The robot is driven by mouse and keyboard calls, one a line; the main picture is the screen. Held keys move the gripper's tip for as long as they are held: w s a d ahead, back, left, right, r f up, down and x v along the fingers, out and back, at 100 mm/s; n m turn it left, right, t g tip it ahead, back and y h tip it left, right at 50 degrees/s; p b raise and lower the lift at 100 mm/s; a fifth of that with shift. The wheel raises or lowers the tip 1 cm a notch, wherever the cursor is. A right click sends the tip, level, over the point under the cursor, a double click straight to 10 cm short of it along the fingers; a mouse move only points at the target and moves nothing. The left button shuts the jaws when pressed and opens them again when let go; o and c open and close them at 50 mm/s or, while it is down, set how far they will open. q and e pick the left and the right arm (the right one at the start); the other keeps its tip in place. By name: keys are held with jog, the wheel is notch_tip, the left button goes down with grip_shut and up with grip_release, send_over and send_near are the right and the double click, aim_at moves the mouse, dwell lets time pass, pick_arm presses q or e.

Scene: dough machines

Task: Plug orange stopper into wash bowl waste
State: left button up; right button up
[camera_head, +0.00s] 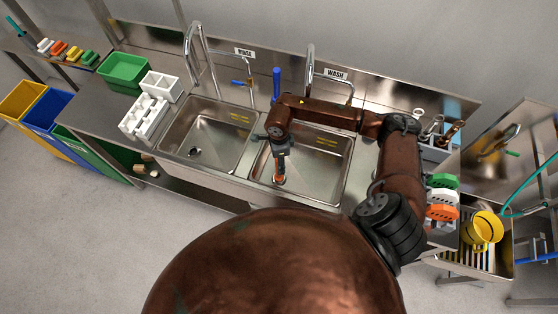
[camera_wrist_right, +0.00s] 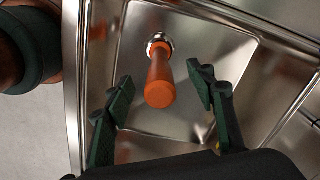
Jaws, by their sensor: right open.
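The wash bowl (camera_head: 325,165) is the right-hand steel bowl, under the WASH sign. The orange stopper (camera_wrist_right: 160,82) stands in the wash bowl in the right wrist view, its far end at the round metal waste (camera_wrist_right: 159,42). Its long handle points up toward the camera. I cannot tell how deep it sits in the waste. In the head view the stopper (camera_head: 279,181) shows just below my right gripper (camera_head: 280,160). In the wrist view my right gripper (camera_wrist_right: 161,78) is open, its fingers either side of the stopper with gaps. My left gripper is out of view.
The rinse bowl (camera_head: 205,135) lies to the left, with its own waste (camera_head: 194,152). Tall taps (camera_head: 312,65) stand behind the bowls. White racks (camera_head: 148,115) and a green tub (camera_head: 123,68) are on the left counter. A yellow pot (camera_head: 487,227) is at the right.

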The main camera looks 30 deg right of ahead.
jog(key=shift+r, duration=0.45)
jog(key=shift+r+p, duration=1)
jog(key=shift+r, duration=0.75)
jog(key=shift+r, duration=0.15)
notch_tip(320, 180, up, 12)
dwell(1.2)
